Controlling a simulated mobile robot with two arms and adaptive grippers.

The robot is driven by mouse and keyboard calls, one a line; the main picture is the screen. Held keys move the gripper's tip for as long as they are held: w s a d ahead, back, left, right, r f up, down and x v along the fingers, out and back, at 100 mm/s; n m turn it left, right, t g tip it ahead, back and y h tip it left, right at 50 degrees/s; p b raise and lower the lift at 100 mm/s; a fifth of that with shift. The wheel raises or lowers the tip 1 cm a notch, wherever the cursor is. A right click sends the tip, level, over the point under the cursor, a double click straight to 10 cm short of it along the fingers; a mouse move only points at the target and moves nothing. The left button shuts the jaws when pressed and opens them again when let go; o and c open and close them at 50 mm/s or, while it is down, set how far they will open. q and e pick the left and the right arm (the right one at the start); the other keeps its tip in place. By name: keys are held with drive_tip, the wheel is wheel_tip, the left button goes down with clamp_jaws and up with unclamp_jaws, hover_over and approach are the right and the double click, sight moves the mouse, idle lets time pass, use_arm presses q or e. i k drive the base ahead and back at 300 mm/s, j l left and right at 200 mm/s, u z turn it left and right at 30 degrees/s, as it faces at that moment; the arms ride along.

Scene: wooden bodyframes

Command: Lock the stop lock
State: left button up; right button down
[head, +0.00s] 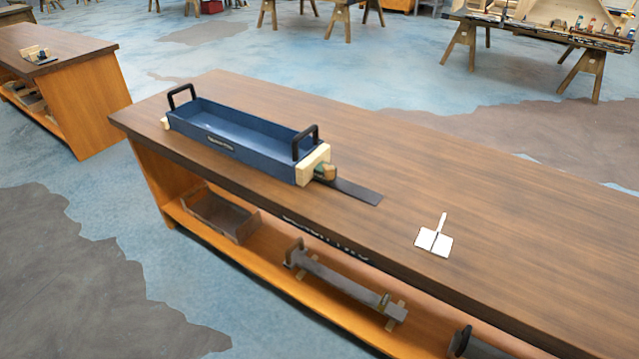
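I cannot tell for certain which thing is the stop lock. A small white plate with a seam down its middle and a thin upright-looking lever (434,241) lies alone on the brown wooden workbench (510,240), right of centre. A long blue tray (225,140) with a black handle at each end sits further left on the bench. A pale wooden block (312,165) is at its right end. A small greenish-brown piece (326,173) and a dark flat strip (357,191) lie just beyond that block. Neither gripper is in view.
The shelf under the bench (262,245) holds a grey open tray (220,214) and a long grey bar-like tool (345,285). Another bench (85,105) stands at the upper left. Trestles stand at the back. The bench top around the white plate is clear, and the floor at the front left is free.

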sight(329, 170)
drive_tip(key=i+j, duration=0.1)
drive_tip(key=j, duration=1.45)
drive_tip(key=i+z, duration=0.05)
